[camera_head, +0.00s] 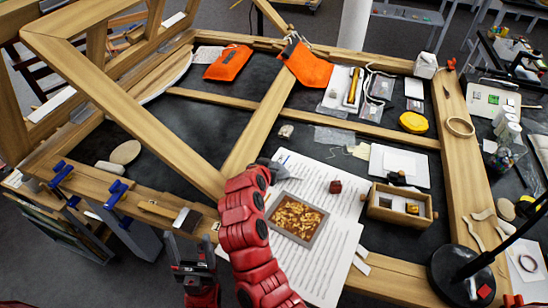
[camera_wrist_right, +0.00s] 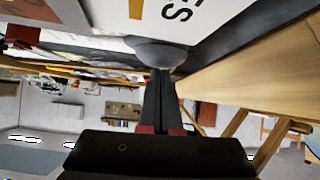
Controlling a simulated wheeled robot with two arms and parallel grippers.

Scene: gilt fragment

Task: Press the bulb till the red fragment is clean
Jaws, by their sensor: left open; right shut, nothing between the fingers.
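A small dark red block (camera_head: 335,187), which looks like the red fragment, lies on the printed sheets (camera_head: 330,255). A grey rounded thing, likely the bulb (camera_head: 271,171), is at the sheets' upper left edge. In the right wrist view the grey rounded bulb (camera_wrist_right: 160,53) is right at my right fingertips (camera_wrist_right: 160,75); I cannot tell whether they press it. My right gripper is shut with nothing between its fingers and mostly hidden by its red arm in the head view. My left gripper (camera_head: 190,268) is open and empty at the bottom left, off the bench's front edge.
A framed gilt panel (camera_head: 297,218) lies on the sheets beside my right arm. A wooden box (camera_head: 399,206) stands to the right. A large wooden frame (camera_head: 262,120) crosses the bench. A black lamp base (camera_head: 462,275) stands at the lower right.

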